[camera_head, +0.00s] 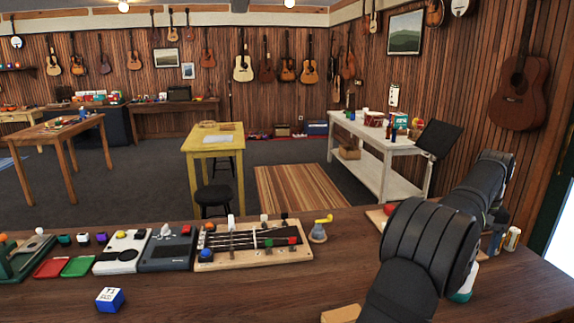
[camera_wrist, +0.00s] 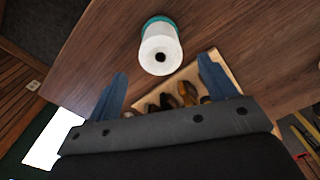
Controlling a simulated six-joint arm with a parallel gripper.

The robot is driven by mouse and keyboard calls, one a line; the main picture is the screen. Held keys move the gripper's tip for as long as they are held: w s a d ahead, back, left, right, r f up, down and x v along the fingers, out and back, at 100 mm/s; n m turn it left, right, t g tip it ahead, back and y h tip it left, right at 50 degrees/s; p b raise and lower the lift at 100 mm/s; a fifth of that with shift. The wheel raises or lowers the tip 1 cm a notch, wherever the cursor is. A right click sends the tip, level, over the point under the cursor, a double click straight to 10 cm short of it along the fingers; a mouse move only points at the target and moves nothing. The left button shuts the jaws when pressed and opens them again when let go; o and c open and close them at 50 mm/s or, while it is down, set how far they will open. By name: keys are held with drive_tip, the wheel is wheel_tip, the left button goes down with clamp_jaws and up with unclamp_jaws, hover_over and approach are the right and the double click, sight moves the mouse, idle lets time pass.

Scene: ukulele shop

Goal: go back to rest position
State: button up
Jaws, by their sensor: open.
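My gripper (camera_wrist: 160,92) shows in the wrist view with its two blue fingers spread wide apart and nothing between them that it holds. Below and beyond the fingers lies a light wooden tray (camera_wrist: 204,63) with several brown and dark pieces in it. A white roll with a teal edge (camera_wrist: 160,50) stands on the wooden table beyond the fingertips.
On the table (camera_head: 215,295) in the head view are a wooden board with strings (camera_head: 290,257), grey devices (camera_head: 166,252), red (camera_head: 52,267) and green (camera_head: 78,267) trays, a blue and white box (camera_head: 110,299), a bell-like item (camera_head: 318,234) and a can (camera_head: 511,239). The front middle is mostly clear.

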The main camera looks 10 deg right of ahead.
wheel_tip(320, 180, down, 10)
drive_tip(key=shift+f, duration=0.2)
wheel_tip(320, 180, up, 4)
drive_tip(key=s+r, duration=0.7)
drive_tip(key=s, duration=0.4)
drive_tip(key=w+a+n, duration=0.4)
drive_tip(key=w+a, duration=0.4)
drive_tip(key=a, duration=0.4)
drive_tip(key=w+a+n, duration=0.3)
drive_tip(key=w+a, duration=0.5)
drive_tip(key=a, duration=0.4)
drive_tip(key=a+n, duration=0.7)
drive_tip(key=a, duration=1.9)
drive_tip(key=shift+w+a+f, duration=0.3)
drive_tip(key=shift+a+f, duration=0.1)
